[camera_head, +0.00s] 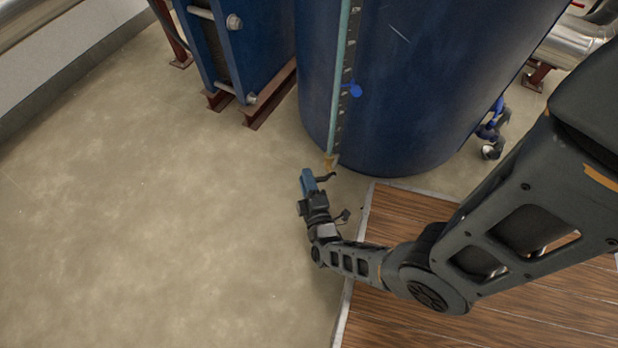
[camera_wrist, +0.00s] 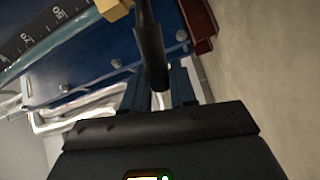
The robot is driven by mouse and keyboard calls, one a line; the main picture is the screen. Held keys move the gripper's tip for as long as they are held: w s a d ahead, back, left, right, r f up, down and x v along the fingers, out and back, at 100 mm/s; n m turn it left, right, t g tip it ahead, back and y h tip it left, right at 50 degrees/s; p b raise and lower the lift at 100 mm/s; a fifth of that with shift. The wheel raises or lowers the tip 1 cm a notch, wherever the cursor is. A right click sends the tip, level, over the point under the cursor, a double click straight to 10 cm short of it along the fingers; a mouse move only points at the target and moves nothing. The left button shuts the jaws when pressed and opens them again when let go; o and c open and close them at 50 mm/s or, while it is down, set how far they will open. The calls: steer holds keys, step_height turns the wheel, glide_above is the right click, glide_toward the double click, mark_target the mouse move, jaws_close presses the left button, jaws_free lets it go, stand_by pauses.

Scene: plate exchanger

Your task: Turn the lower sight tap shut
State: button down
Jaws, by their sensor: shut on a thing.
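The lower sight tap (camera_head: 330,160) is a small brass fitting at the bottom of the sight glass (camera_head: 341,85) on the blue tank. Its black lever (camera_head: 326,177) sticks out beside my gripper (camera_head: 308,177). In the wrist view the brass tap body (camera_wrist: 113,8) is at the top edge, partly cut off. The black lever (camera_wrist: 150,50) comes down from the top to between the blue fingers of my gripper (camera_wrist: 155,90), which is shut on it. The lever's end hides part of the fingers.
The blue tank (camera_head: 430,70) stands close behind the tap. A blue plate exchanger (camera_head: 250,40) on brown feet is at upper left. A wooden platform (camera_head: 410,215) with a metal edge lies at right. The floor at left (camera_head: 130,220) is clear.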

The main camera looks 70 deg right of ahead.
steer(key=shift+a+f+n, duration=0.1)
steer(key=shift+f+n, duration=0.85)
steer(key=shift+n, duration=0.45)
steer(key=shift+f, duration=0.1)
steer(key=c, duration=1)
jaws_free()
